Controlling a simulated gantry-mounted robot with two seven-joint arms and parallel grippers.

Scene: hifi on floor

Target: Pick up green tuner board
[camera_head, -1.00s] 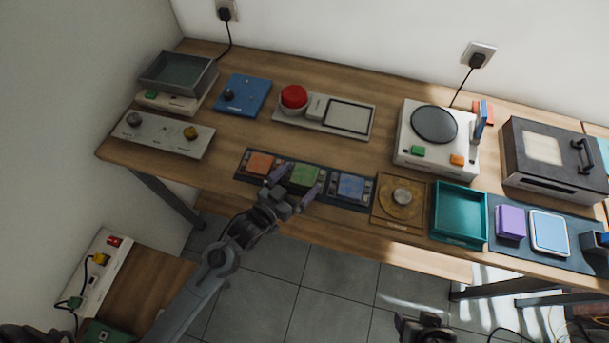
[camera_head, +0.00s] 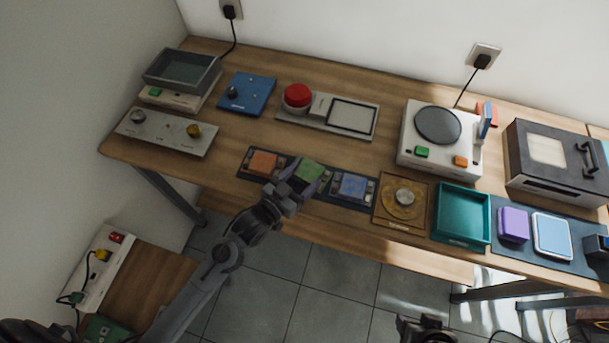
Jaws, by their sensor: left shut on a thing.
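The green tuner board (camera_head: 309,170) is a small green square at the front edge of the wooden table. My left gripper (camera_head: 301,178) is shut on it, with fingers on either side. The board is tilted compared with its neighbours and seems lifted a little. The orange board (camera_head: 263,162) lies in its slot to the left, and the blue board (camera_head: 353,186) in its slot to the right. My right gripper (camera_head: 425,330) shows only in part at the bottom edge, low and away from the table; its fingers are unclear.
The dark board tray (camera_head: 336,199) lies under the boards. A brown dial plate (camera_head: 402,198) and a teal tray (camera_head: 461,214) stand to the right. A red-button device (camera_head: 298,96) and a turntable (camera_head: 437,126) stand behind. Bare wood lies between these rows.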

